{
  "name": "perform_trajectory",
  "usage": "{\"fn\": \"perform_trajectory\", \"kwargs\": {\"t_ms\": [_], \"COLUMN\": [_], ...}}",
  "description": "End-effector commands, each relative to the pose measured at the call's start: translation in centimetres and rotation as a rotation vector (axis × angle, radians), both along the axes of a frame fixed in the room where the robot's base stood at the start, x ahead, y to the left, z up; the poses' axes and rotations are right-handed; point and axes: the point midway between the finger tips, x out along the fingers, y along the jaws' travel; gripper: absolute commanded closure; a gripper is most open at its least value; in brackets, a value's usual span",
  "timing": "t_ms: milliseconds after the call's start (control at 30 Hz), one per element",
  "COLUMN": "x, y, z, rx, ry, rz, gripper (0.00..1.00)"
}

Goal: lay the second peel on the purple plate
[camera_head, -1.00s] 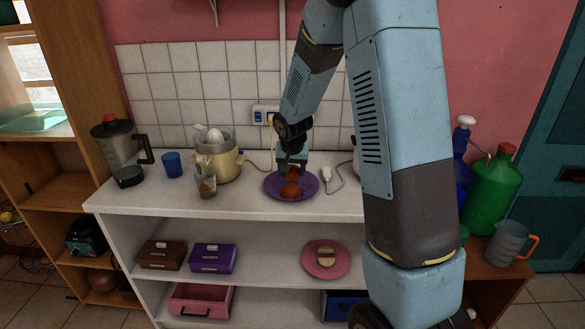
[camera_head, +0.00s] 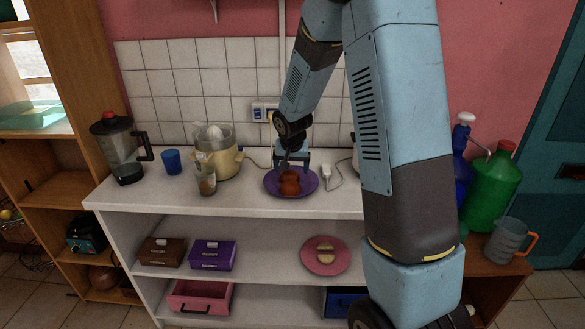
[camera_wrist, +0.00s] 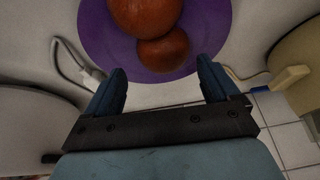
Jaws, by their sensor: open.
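The purple plate (camera_head: 273,187) lies on the white counter, and it also fills the top middle of the wrist view (camera_wrist: 97,35). Two reddish-brown rounded peels lie on it side by side, touching or nearly so in the picture. One peel (camera_head: 290,187) is nearer the head camera and looks larger in the wrist view (camera_wrist: 145,12); the other (camera_head: 289,175) is behind it and also shows in the wrist view (camera_wrist: 163,50). My gripper (camera_head: 291,165) is open and empty at the plate's back edge, its fingers (camera_wrist: 160,82) apart from both peels.
A yellow juicer (camera_head: 223,166), a glass (camera_head: 206,183) and a blue cup (camera_head: 172,162) stand left of the plate. A white plug and cable (camera_head: 326,172) lie just right of it. The lower shelf holds a pink plate (camera_head: 309,263) with two pale pieces.

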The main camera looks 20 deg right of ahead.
Motion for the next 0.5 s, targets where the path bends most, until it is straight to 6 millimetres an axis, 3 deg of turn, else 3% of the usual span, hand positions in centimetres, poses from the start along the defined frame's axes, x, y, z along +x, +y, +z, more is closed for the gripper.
{"fn": "perform_trajectory", "kwargs": {"t_ms": [500], "x": [-2.6], "y": [0.6], "z": [7.4], "rx": [0.000], "ry": [-0.004], "rz": [0.001], "gripper": [0.12]}}
